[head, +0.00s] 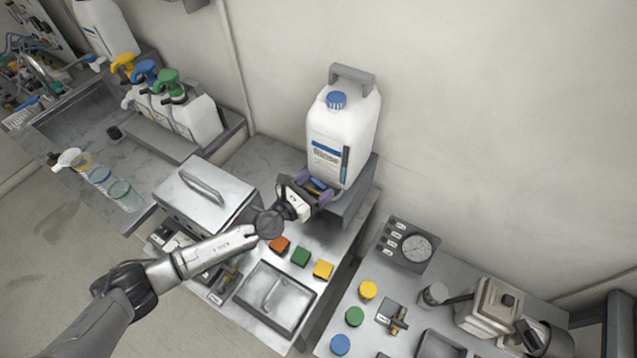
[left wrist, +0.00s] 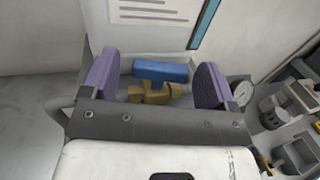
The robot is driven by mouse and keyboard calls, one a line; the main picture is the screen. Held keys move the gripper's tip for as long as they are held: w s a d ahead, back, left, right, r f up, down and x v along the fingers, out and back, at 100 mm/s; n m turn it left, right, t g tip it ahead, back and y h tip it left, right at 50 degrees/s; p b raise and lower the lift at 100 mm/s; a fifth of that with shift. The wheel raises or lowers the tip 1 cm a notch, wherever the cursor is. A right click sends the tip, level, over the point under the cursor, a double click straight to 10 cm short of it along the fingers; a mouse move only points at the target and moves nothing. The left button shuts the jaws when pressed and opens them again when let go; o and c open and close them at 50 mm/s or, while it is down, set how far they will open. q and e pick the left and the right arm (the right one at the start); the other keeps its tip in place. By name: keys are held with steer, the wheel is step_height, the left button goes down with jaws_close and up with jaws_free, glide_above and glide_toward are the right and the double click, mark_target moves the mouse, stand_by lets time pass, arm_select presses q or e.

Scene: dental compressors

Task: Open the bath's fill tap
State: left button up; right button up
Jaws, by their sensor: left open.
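A brass tap (left wrist: 155,94) with a blue lever handle (left wrist: 160,70) shows in the left wrist view, below the white Rinse canister (head: 340,125). The lever lies crosswise in that view. My left gripper (head: 318,187) is open at the foot of the canister. Its purple finger pads stand on either side of the lever, with a gap at each side. In the head view the gripper hides most of the tap. A steel bath with a closed lid (head: 205,188) stands left of the gripper. My right gripper is not in view.
Spray bottles (head: 190,115) stand at the left. A gauge panel (head: 408,246) and a second bench with coloured knobs (head: 355,316) are at the right.

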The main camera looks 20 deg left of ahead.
arm_select(q)
steer(key=shift+w+d, duration=0.3)
steer(key=shift+w, duration=0.3)
steer(key=shift+c, duration=0.4)
steer(key=c, duration=0.8)
steer(key=n+y+p, duration=0.1)
steer(key=p, duration=0.1)
steer(key=n+t+y+p, duration=0.1)
steer(key=y+p, duration=0.1)
steer(key=shift+r+p, duration=0.25)
steer(key=shift+p, duration=0.15)
steer(key=shift+c, duration=0.2)
steer(key=shift+f+n+y, duration=0.15)
steer(key=shift+n+y, duration=0.35)
steer(key=shift+y, duration=0.3)
steer(key=o, duration=0.9)
steer(key=shift+f, duration=0.1)
